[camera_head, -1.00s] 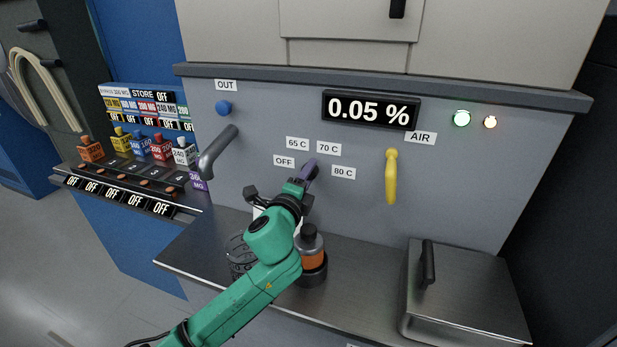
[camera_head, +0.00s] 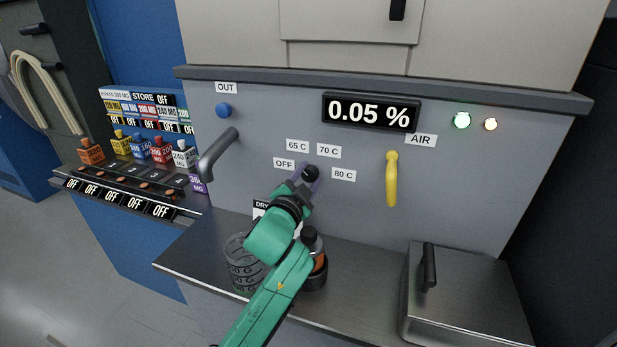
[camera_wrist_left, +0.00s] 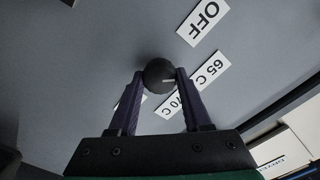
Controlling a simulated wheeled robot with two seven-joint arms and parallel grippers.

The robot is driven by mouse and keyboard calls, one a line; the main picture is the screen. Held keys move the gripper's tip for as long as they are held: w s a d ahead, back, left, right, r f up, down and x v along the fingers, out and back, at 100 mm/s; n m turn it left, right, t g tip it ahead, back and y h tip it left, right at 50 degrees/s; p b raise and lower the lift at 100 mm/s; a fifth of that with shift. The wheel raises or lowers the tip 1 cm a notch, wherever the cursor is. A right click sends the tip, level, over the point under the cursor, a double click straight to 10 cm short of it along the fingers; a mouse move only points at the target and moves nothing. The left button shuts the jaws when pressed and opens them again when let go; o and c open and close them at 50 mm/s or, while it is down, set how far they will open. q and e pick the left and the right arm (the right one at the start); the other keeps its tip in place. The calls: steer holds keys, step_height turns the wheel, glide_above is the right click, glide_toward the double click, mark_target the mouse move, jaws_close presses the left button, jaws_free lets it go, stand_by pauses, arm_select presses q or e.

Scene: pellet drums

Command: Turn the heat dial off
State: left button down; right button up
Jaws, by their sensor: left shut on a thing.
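The heat dial (camera_head: 311,172) is a small round black knob on the grey panel. The labels OFF (camera_head: 284,163), 65 C (camera_head: 297,146), 70 C (camera_head: 328,150) and 80 C (camera_head: 343,174) surround it. In the left wrist view the dial (camera_wrist_left: 158,72) sits between the purple fingertips of my left gripper (camera_wrist_left: 158,76), which is shut on it. A white mark on the dial points roughly toward the 65 C label (camera_wrist_left: 206,70). My left gripper (camera_head: 308,178) reaches the dial from below in the head view. My right gripper is not in view.
A grey handle (camera_head: 217,155) sticks out to the left and a yellow AIR handle (camera_head: 391,180) hangs to the right. A dark bottle with an orange band (camera_head: 319,258) and a clear container (camera_head: 240,262) stand on the shelf below my arm. A lidded metal box (camera_head: 465,300) is at right.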

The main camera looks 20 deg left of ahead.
arm_select(q)
steer(key=n, duration=0.4)
steer(key=shift+f+n+p, duration=0.1)
steer(key=shift+n+p, duration=0.2)
steer(key=n+p, duration=0.1)
steer(key=n, duration=0.3)
steer(key=shift+f+n, duration=0.1)
steer(key=shift+n, duration=0.2)
steer(key=shift+c, duration=1.7)
jaws_free()
steer(key=shift+a, duration=0.1)
